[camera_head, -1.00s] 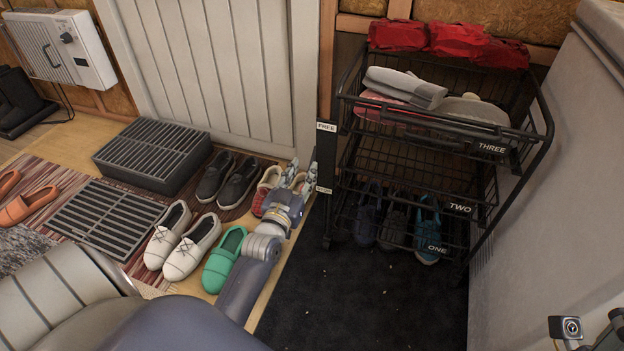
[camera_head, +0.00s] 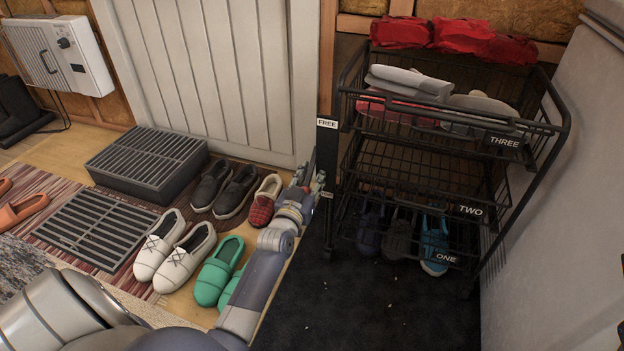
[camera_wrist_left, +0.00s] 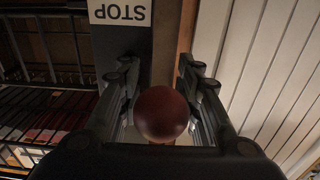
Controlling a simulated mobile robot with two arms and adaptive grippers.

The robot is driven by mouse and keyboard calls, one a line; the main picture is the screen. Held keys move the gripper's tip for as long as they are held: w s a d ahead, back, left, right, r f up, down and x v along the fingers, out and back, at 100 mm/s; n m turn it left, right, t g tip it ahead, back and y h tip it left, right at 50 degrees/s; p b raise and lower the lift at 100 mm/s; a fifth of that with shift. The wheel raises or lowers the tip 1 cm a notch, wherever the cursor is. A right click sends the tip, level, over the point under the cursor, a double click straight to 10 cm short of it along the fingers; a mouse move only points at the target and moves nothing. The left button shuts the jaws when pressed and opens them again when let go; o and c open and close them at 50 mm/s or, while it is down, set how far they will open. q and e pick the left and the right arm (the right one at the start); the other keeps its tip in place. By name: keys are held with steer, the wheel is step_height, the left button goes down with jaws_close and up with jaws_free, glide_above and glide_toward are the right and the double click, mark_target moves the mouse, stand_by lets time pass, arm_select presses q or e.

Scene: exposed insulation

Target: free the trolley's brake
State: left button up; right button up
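The trolley (camera_head: 440,122) is a black wire rack with three baskets labelled ONE, TWO and THREE. A dark upright plate (camera_head: 327,155) stands at its left side, with a FREE label (camera_head: 327,123) at the top and a STOP label lower down, read upside down in the left wrist view (camera_wrist_left: 120,12). The brake's dark red ball knob (camera_wrist_left: 161,114) sits between the fingers of my left gripper (camera_wrist_left: 158,85), near the STOP end. The fingers look open, with a slight gap beside the knob. In the head view my left gripper (camera_head: 314,184) hides the knob. My right gripper is out of view.
Shoes stand left of my arm: red plaid (camera_head: 262,203), green (camera_head: 215,272), white (camera_head: 173,250) and black. A grey wall (camera_head: 545,200) bounds the right. The white panelled door (camera_head: 210,80) is behind. The dark mat (camera_head: 375,310) before the trolley is mostly clear.

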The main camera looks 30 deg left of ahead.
arm_select(q)
steer(key=shift+c, duration=0.3)
jaws_close()
